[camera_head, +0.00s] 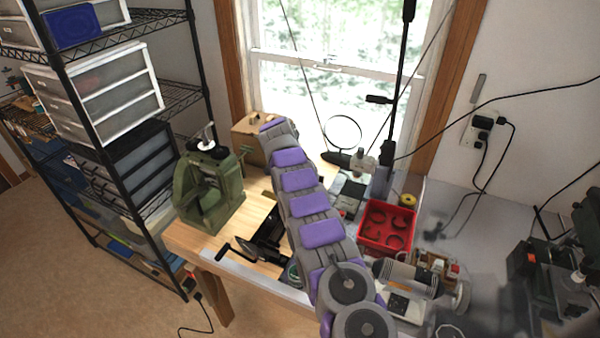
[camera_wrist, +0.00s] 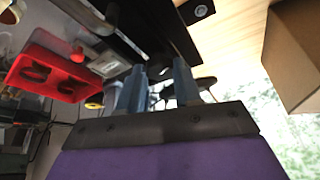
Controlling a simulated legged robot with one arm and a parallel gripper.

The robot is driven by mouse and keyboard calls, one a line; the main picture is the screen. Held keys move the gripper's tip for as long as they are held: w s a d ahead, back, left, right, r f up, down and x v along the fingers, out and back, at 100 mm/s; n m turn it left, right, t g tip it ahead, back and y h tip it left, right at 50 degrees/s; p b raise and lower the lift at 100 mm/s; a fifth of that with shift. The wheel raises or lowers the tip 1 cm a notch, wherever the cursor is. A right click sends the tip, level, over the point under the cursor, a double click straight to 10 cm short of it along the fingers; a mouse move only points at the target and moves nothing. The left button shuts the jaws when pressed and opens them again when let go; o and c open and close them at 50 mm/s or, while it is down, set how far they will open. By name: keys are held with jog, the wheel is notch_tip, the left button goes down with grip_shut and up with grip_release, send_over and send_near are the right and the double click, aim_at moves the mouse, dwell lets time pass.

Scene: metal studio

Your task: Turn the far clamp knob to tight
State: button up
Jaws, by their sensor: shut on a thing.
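In the wrist view, the two blue-grey fingers of my gripper (camera_wrist: 157,78) are closed around a dark knob (camera_wrist: 206,83), whose edge shows beside the right finger. The fingers hide most of it, so its turn position cannot be told. A black clamp-like fixture (camera_wrist: 150,22) lies past the fingertips. In the head view, a black fixture with a handle (camera_head: 262,240) lies on the table, partly hidden by my purple-grey arm. My gripper is hidden behind the arm there.
A green press (camera_head: 208,190) stands left on the wooden table (camera_head: 195,240). A red tray (camera_head: 385,243) and a grey cylindrical tool (camera_head: 405,275) are to the right of my arm. A wooden box (camera_head: 247,140) stands behind, near the window.

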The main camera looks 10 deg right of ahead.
jog(key=shift+w+a+r, duration=0.1)
jog(key=shift+a, duration=0.05)
dwell(0.7)
jog(key=o, duration=1)
jog(key=shift+w+a, duration=0.1)
jog(key=shift+w, duration=0.05)
jog(key=shift+o, duration=0.2)
jog(key=shift+a+r, duration=0.1)
jog(key=shift+r, duration=0.45)
jog(key=p+v, duration=0.5)
jog(key=v, duration=1.1)
jog(key=shift+a, duration=0.25)
